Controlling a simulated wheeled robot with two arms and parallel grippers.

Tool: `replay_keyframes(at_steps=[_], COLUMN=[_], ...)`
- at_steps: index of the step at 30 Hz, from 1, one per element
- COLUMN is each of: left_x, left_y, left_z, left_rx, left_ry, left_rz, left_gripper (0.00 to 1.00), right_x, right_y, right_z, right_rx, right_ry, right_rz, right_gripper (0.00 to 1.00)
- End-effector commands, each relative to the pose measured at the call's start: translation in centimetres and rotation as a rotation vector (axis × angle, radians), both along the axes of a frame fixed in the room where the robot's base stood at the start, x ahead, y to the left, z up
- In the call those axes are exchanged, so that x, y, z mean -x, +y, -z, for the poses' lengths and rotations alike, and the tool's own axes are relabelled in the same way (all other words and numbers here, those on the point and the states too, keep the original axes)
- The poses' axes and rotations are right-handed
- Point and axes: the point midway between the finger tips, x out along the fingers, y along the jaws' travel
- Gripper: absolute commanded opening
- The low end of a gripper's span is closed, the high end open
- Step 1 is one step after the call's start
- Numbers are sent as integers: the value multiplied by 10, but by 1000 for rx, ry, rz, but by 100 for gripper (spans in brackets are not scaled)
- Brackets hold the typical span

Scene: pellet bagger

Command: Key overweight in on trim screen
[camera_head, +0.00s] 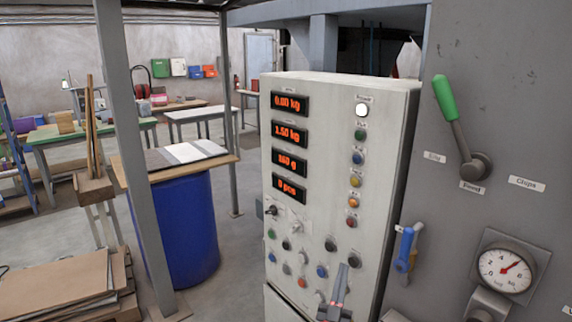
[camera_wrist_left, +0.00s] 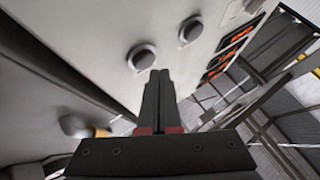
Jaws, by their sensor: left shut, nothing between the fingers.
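The control cabinet (camera_head: 325,130) carries four stacked displays with orange digits. The top one (camera_head: 290,104) reads 0.00 kg, the second (camera_head: 290,134) 1.50 kg, the bottom one (camera_head: 289,190) 0 pcs; the third (camera_head: 289,162) shows grams, its digits unclear. Several coloured round buttons and switches sit below; their labels are too small to read. My left gripper (camera_head: 342,271) is shut and empty in front of the lower button rows, hiding part of the panel. In the left wrist view its fingertips (camera_wrist_left: 160,73) point at the panel near a dark button (camera_wrist_left: 142,57); contact cannot be told. My right gripper is not in view.
Right of the panel are a blue handle (camera_head: 405,247), a green-handled lever (camera_head: 446,98) and a pressure gauge (camera_head: 505,270). On the left stand a grey post (camera_head: 125,120), a blue drum (camera_head: 185,225) and stacked boards (camera_head: 60,285). Open floor lies behind.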

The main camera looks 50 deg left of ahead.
Motion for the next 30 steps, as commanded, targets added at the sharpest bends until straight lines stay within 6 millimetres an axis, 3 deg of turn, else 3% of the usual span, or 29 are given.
replay_keyframes(at_steps=[11,24,30], left_x=[6,52,60], left_y=[1,4,5], left_z=[0,1,0], left_rx=[-1,0,0], left_ry=[-1,1,1], left_rz=[-1,-2,1], left_gripper=[0,0,0], right_x=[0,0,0], right_y=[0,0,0], right_z=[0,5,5], right_rx=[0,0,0], right_ry=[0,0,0], right_rz=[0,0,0], right_gripper=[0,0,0])
